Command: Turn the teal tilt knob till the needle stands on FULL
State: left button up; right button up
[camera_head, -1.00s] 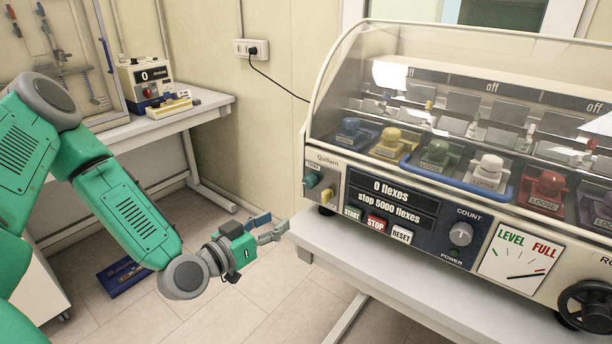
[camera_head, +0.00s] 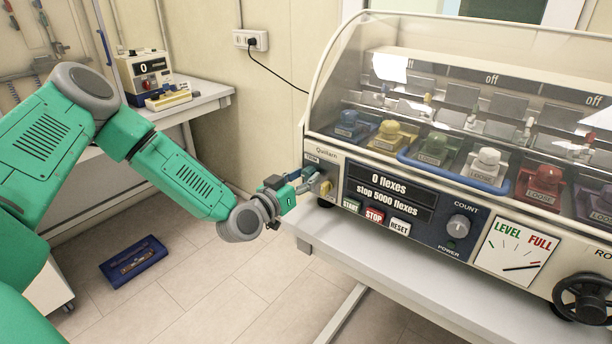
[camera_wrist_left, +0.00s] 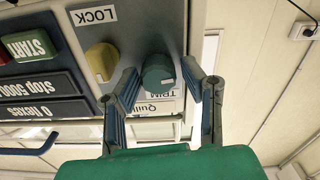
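The teal knob (camera_wrist_left: 158,73) sits on the machine's end panel, beside a label that seems to read TRIM. My left gripper (camera_wrist_left: 165,85) is open, with one finger on each side of this knob; I cannot tell whether they touch it. In the head view my left gripper (camera_head: 309,181) reaches the panel from the left and mostly hides the knob. The gauge (camera_head: 514,249), marked LEVEL and FULL, has its dark needle pointing right and slightly up, below the red marks under FULL. My right gripper is not in view.
A yellow knob (camera_wrist_left: 102,62) labelled LOCK sits close beside the left finger. START, STOP (camera_head: 374,215) and RESET buttons, a COUNT dial (camera_head: 458,227) and a black handwheel (camera_head: 584,298) are along the machine's front. A blue case (camera_head: 133,260) lies on the floor.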

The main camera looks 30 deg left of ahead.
pick_arm(q)
jog(key=shift+w+d, duration=0.1)
jog(key=shift+w, duration=0.15)
grip_shut()
jog(key=shift+n+b, duration=0.55)
jog(key=shift+n, duration=0.05)
jog(key=shift+n+b, duration=0.5)
jog(key=shift+n, duration=0.4)
